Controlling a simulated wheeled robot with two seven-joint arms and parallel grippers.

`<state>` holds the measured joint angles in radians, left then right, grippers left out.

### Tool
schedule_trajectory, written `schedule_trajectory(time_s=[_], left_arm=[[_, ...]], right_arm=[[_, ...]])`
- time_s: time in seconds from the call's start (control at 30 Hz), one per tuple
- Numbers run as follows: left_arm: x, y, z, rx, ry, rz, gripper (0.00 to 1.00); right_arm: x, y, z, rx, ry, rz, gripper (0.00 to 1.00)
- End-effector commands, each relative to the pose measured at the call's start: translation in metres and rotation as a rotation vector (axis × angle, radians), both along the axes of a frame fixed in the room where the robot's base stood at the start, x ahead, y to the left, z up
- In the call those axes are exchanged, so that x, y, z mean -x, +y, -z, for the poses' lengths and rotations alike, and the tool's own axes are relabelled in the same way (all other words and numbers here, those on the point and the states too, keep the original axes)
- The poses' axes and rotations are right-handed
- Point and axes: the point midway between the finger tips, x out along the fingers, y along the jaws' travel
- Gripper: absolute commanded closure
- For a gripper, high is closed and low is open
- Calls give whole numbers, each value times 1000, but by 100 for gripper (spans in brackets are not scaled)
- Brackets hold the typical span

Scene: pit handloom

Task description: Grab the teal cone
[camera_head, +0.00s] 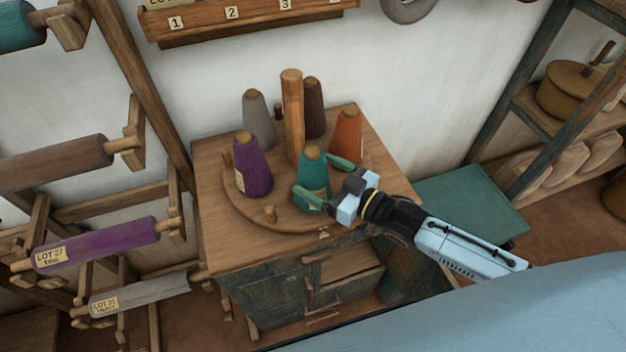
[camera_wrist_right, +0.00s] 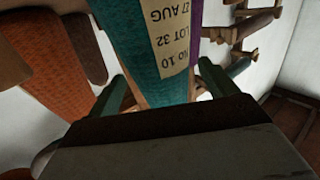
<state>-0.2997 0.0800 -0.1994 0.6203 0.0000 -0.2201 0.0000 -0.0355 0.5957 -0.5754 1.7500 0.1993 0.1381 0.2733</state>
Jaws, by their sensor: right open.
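The teal cone (camera_head: 313,180) stands upright at the front of a round wooden turntable (camera_head: 250,216) on a cabinet top. My right gripper (camera_head: 325,180) is open, with one green finger on each side of the teal cone's lower part. In the right wrist view the teal cone (camera_wrist_right: 160,50) with its paper label (camera_wrist_right: 175,40) fills the middle, between the two fingers (camera_wrist_right: 165,88). I cannot tell whether either finger touches it. My left gripper is not in view.
A purple cone (camera_head: 252,168), a grey cone (camera_head: 257,120), a brown cone (camera_head: 313,108) and an orange cone (camera_head: 345,138) stand around a wooden post (camera_head: 292,115) on the turntable. Racks of yarn rollers (camera_head: 95,246) stand left; a shelf (camera_head: 535,115) stands right.

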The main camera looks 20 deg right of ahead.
Motion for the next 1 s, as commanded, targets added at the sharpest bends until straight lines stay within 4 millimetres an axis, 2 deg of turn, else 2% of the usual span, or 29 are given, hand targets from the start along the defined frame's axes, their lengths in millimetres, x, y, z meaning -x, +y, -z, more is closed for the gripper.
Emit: schedule_trajectory(time_s=[0.1,0.23,0.53,0.93,1.0], left_arm=[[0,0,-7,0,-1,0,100],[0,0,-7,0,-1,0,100],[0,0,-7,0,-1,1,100],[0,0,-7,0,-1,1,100],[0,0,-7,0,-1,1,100]], right_arm=[[-16,14,-3,-1,-3,0,15],[-28,22,0,0,-2,0,15],[-31,24,1,1,-1,0,16],[-30,24,1,1,-1,0,69],[-31,24,0,0,-2,0,69]])
